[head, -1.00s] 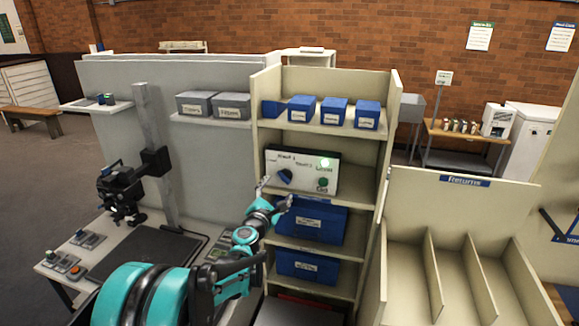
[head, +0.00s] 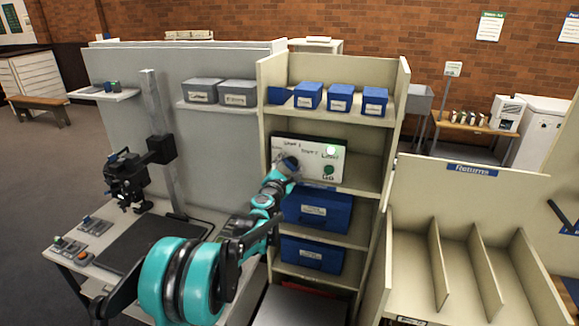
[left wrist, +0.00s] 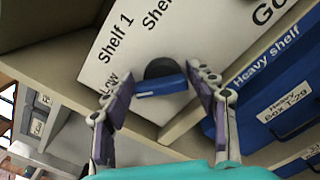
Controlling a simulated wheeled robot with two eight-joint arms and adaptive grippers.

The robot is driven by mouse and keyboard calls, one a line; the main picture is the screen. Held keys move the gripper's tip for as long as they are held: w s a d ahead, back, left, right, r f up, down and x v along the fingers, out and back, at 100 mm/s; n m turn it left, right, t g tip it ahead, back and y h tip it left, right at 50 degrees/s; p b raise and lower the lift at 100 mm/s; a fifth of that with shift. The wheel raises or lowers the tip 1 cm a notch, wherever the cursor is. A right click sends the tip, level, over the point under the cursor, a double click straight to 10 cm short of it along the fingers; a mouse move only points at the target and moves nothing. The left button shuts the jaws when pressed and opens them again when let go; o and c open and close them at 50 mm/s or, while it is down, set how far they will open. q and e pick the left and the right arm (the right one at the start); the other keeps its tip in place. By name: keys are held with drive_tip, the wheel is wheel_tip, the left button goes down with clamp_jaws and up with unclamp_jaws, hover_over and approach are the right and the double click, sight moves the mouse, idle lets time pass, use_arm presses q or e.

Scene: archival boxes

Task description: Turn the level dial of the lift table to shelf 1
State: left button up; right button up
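The white control panel (head: 310,152) stands on the middle shelf of the cream rack, with handwritten-style labels, a pale round light (head: 331,150) and a green Go button (head: 328,171). In the left wrist view the dial (left wrist: 163,84) is a dark round knob with a blue bar across it; "Shelf 1", "Low" and part of another shelf label are printed around it. I cannot tell which label it points to. My left gripper (head: 290,163) is at the panel, covering much of the dial. The wrist view shows its fingers (left wrist: 162,78) apart, one on each side of the blue bar, with visible gaps. My right gripper is not in view.
Blue boxes (head: 316,212) stand on the shelf below the panel, close under my left gripper. Smaller blue boxes (head: 341,98) line the shelf above. The cream Returns bin (head: 469,170) is at the right. A camera stand (head: 160,150) rises at the left.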

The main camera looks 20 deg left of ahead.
use_arm(q)
drive_tip(key=c, duration=0.6)
drive_tip(key=shift+o, duration=0.2)
drive_tip(key=shift+m, duration=0.3)
drive_tip(key=m, duration=0.4)
drive_tip(key=shift+d+m, duration=0.15)
drive_tip(key=shift+m, duration=0.15)
drive_tip(key=shift+d+f+m, duration=0.1)
drive_tip(key=shift+f+m, duration=0.05)
drive_tip(key=shift+m, duration=2.05)
drive_tip(key=o, duration=1.2)
drive_tip(key=shift+s, duration=0.1)
